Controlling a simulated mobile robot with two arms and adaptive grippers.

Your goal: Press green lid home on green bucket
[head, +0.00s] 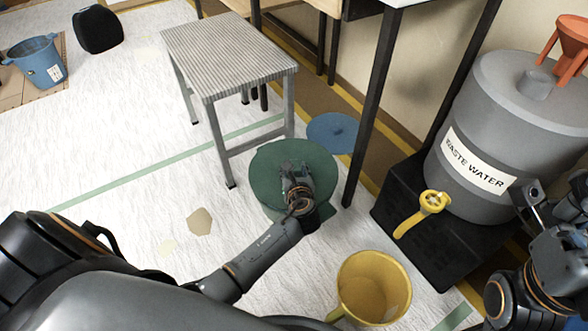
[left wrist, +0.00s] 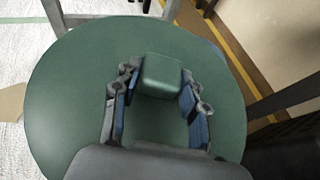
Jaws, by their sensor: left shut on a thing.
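The green lid (head: 268,172) is a wide dark green disc, lying over the green bucket (head: 330,211). Only a small part of the bucket shows below the lid's near edge, and I cannot tell how closely the lid sits on the rim. My left gripper (head: 298,170) is over the middle of the lid. In the left wrist view its fingers (left wrist: 158,98) are shut on the square green knob (left wrist: 162,74), one on each side. The lid fills most of that view. My right gripper (head: 556,190) is at the right edge, empty, its fingers apart, away from the bucket.
A metal stool (head: 228,55) stands just behind the lid. A blue lid (head: 333,132) lies on the floor behind it. A yellow bucket (head: 373,285) is near right, and a grey waste water drum (head: 490,125) stands on a black stand (head: 440,248). Floor to the left is mostly clear.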

